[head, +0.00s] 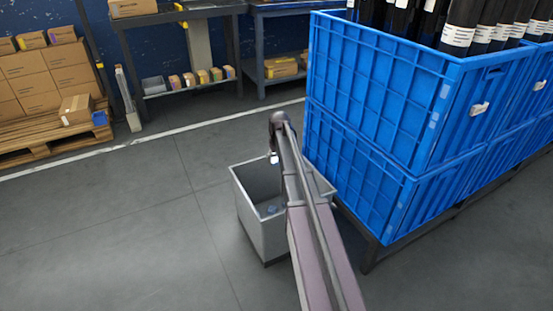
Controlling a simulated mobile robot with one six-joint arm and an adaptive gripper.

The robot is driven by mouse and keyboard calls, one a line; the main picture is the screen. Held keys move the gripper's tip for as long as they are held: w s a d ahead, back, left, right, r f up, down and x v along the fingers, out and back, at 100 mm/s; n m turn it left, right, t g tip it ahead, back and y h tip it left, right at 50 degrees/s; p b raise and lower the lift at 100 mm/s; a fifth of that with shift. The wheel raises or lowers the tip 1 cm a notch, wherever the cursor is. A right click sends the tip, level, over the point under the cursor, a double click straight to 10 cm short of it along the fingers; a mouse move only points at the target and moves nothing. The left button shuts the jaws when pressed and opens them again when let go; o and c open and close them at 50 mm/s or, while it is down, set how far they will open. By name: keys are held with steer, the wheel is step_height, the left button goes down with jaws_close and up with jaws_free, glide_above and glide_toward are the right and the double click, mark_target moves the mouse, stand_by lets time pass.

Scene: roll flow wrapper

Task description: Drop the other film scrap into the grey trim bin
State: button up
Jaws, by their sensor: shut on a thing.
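The grey trim bin (252,222) stands on the floor in the middle of the head view, open at the top. My arm crosses in front of its right side and hides part of it. My gripper (273,153) points down over the bin's far rim area, small in the picture. It is shut on a small pale film scrap (274,159), whose shape is hard to make out. A small bluish scrap (270,208) lies inside the bin, near the bottom.
Stacked blue crates (375,95) holding dark film rolls (460,25) stand close to the right of the bin on a dark frame. A pallet with cartons (45,80) is at the far left. Workbenches (180,15) line the back wall. The floor left of the bin is clear.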

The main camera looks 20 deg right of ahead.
steer(key=shift+f+b, duration=1.05)
steer(key=shift+f, duration=0.3)
steer(key=o, duration=0.6)
steer(key=shift+r, duration=0.15)
step_height(320, 180, up, 7)
steer(key=p, duration=0.7)
steer(key=shift+w, duration=0.1)
steer(key=w+r+m+p, duration=0.3)
steer(key=r+m+p, duration=0.2)
steer(key=r+p, duration=0.7)
step_height(320, 180, up, 11)
steer(key=m+h+p, duration=0.1)
steer(key=m+p, duration=0.4)
steer(key=p, duration=0.6)
glide_above(276, 158)
steer(key=w+d, duration=0.2)
steer(key=w, duration=0.4)
steer(key=shift+s+a+g, duration=0.2)
steer(key=shift+a+g, duration=0.05)
steer(key=shift+g, duration=0.15)
